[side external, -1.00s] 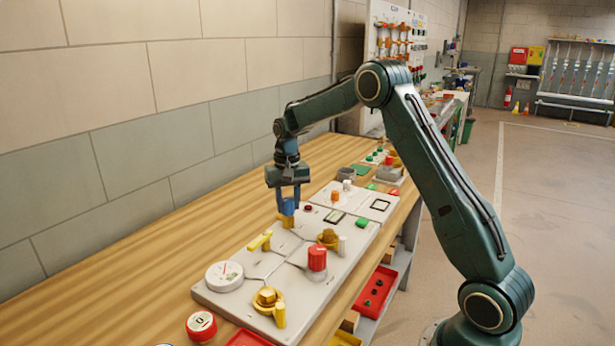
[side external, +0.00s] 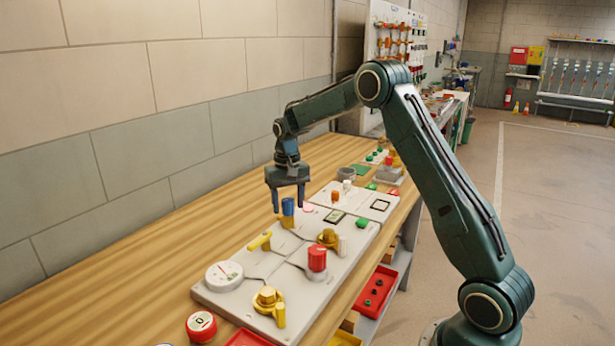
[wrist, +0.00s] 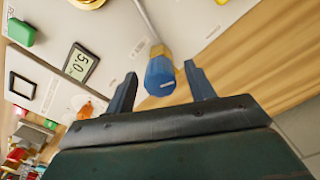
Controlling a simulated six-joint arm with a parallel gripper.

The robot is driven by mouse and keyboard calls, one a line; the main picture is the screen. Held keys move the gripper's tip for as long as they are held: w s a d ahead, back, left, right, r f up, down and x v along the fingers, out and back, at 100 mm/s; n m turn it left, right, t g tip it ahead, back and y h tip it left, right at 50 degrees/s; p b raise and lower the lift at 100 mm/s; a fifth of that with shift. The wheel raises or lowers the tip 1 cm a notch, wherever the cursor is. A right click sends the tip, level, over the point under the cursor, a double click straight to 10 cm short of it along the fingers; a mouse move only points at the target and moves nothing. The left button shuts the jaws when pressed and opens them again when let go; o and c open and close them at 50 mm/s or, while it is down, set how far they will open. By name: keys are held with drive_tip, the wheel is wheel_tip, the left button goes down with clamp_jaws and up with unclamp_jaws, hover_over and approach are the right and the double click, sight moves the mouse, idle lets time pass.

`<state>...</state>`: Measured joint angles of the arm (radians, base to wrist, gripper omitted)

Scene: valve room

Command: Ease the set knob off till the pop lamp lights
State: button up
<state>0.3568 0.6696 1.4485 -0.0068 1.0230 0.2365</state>
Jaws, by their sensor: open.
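The blue set knob (side external: 288,206) stands upright on its brass body at the far end of the grey panel (side external: 238,294). It also shows in the wrist view (wrist: 160,77), with a white mark on its face. My gripper (side external: 288,197) is open above the knob. In the wrist view its fingers (wrist: 160,70) are on either side of the knob, with a gap on each side. The round lamp (side external: 308,209) beside the knob is bright pale pink, so it looks lit. I cannot read its label.
A display (wrist: 79,64) reads 5.0. A white dial gauge (side external: 224,276), a yellow lever (side external: 260,241), a red knob (side external: 317,259) and brass fittings stand on the panel. A green button (side external: 361,223) is at the right. Bare wooden bench (side external: 150,265) lies along the wall.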

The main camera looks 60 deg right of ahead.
sight(288, 200)
drive_tip(key=shift+r, duration=0.15)
wheel_tip(288, 200, up, 14)
drive_tip(key=shift+f, duration=0.25)
idle(0.3)
idle(0.5)
